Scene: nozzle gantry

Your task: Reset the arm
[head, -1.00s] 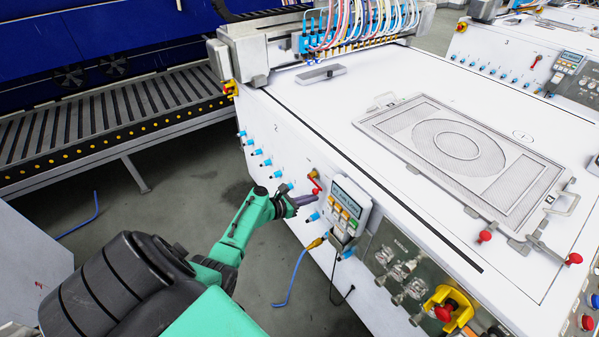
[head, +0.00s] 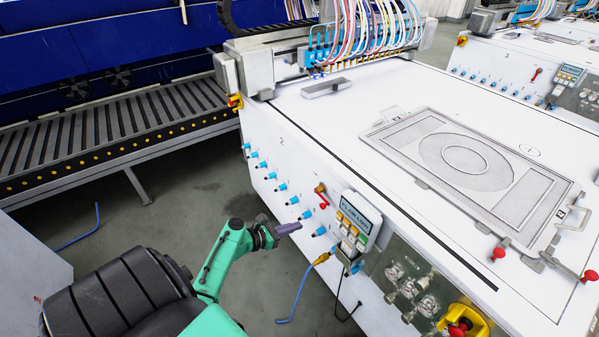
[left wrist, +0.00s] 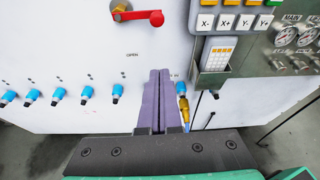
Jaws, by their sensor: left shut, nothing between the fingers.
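My left gripper (head: 288,228) has purple-grey fingers and is shut and empty. It is in front of the white machine's front panel (head: 290,160), below and left of the red valve lever (head: 323,205). In the left wrist view its fingers (left wrist: 157,100) lie together, pointing at the panel. The red lever (left wrist: 140,15) there lies level, pointing right from its brass valve, above the printed word OPEN. My green and black left arm reaches in from the lower left. My right gripper is not in view.
A keypad with a display (head: 355,222) hangs on the panel just right of the gripper. Blue fittings (head: 282,187) line the panel. A yellow-and-red stop button (head: 460,322) sits lower right. A framed screen (head: 470,165) lies on the table top. Grey floor is open at left.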

